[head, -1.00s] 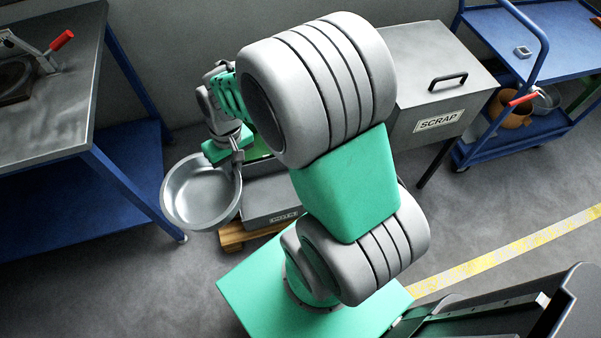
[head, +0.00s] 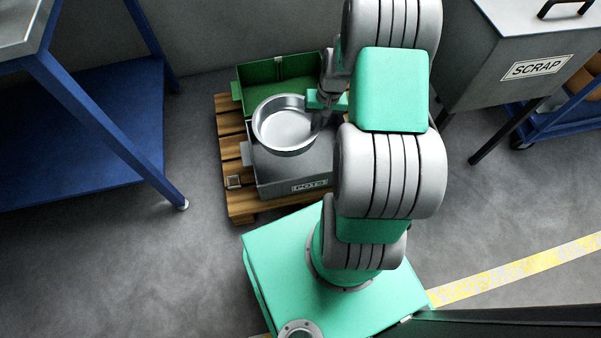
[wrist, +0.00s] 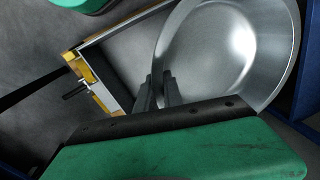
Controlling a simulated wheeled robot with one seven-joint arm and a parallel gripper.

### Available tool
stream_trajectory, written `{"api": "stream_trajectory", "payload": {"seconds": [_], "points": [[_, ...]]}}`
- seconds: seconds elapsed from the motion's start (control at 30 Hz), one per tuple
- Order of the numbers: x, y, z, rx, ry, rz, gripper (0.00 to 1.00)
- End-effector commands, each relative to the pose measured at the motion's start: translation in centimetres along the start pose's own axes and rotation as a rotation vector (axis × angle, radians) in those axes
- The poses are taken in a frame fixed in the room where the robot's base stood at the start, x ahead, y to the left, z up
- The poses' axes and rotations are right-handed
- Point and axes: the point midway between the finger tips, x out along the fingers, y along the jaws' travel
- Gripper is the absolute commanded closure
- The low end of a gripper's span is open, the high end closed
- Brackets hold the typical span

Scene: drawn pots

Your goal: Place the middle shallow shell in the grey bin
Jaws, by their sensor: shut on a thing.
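The shallow metal shell (head: 285,127) is round, silvery and open at the top. In the head view it is over the grey bin (head: 290,172), covering much of the bin's opening. My gripper (head: 322,118) is shut on the shell's right rim. In the wrist view the fingers (wrist: 157,90) meet the edge of the shell (wrist: 222,55), which fills the upper right. I cannot tell whether the shell touches the bin.
A green bin (head: 283,73) stands behind the grey one, both on a wooden pallet (head: 236,195). A blue-framed bench (head: 110,130) is at left. A grey SCRAP box (head: 500,70) stands at right, with a blue cart (head: 560,120) beyond. Floor in front of the bench is clear.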

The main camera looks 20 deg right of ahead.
Motion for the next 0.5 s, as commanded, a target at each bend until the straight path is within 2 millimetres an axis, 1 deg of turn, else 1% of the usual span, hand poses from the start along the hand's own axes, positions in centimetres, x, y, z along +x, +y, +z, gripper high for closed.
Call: {"api": "stream_trajectory", "payload": {"seconds": [0.03,0.1,0.13,0.2,0.3,0.37,0.47,0.5], "points": [[5.4,2.0,-0.4,0.032,0.003,-0.005,1.0],[8.5,3.7,-0.9,0.068,0.009,-0.01,1.0],[9.6,4.3,-1.0,0.081,0.012,-0.012,1.0],[11.4,5.4,-1.3,0.104,0.016,-0.016,1.0],[12.6,6.3,-1.5,0.123,0.021,-0.019,1.0],[13.2,6.5,-1.6,0.127,0.022,-0.02,1.0],[14.9,6.7,-1.5,0.128,0.02,-0.02,1.0],[15.8,6.9,-1.4,0.127,0.019,-0.02,1.0]]}}
